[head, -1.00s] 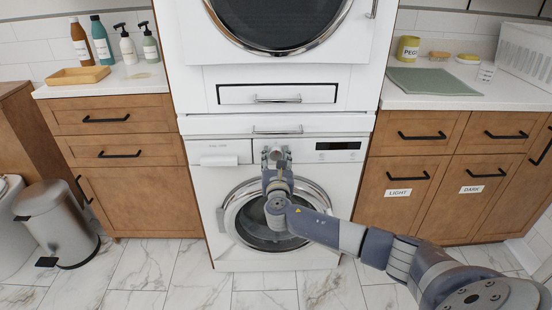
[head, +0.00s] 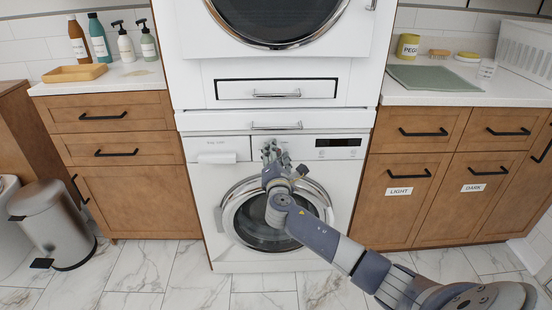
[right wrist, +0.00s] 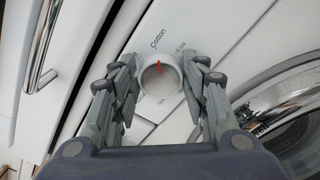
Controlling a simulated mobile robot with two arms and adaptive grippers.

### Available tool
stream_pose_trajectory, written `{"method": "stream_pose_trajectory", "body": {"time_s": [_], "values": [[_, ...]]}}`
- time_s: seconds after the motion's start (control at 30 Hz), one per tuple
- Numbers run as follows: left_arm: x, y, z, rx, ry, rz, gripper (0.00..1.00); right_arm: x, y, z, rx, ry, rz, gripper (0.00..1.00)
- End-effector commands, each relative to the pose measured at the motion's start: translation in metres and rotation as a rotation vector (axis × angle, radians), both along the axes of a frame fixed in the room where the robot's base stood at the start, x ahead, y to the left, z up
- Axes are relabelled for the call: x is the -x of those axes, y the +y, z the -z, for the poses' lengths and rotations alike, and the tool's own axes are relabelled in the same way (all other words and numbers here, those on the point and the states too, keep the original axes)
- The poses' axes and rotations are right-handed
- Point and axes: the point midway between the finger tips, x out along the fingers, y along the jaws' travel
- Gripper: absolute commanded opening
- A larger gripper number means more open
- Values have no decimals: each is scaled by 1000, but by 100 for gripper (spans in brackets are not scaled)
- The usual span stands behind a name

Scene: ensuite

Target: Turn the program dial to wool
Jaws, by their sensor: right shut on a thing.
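The program dial (right wrist: 161,79) is a round white knob with a red mark, on the front panel of the white washing machine (head: 347,185). In the right wrist view the red mark points up, towards the "Cotton" label; "Eco" is printed just to its right. I cannot read a wool label. My right gripper (head: 272,150) is at the panel, its two fingers on either side of the dial and shut on it, as the right wrist view also shows. In the head view the gripper mostly hides the dial. My left gripper is not in view.
The washer's round glass door (head: 265,222) is shut below my right wrist. A dark display (head: 342,142) is right of the dial and a detergent drawer (head: 217,158) is left. A shut drawer with a bar handle (head: 276,126) lies just above the panel.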

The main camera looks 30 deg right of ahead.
Motion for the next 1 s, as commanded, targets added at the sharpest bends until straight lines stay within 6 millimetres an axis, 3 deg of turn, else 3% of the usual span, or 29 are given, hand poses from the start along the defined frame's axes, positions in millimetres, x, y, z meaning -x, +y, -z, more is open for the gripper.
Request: {"method": "stream_pose_trajectory", "body": {"time_s": [0.3, 0.7, 1.0], "values": [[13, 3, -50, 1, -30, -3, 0, 1, -1, 4, -259, -159, 1, 18], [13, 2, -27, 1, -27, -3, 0, 1, -1, 6, -585, -359, 2, 18], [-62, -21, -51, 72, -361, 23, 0, 1, -1, 7, -827, -507, 1, 18]]}}
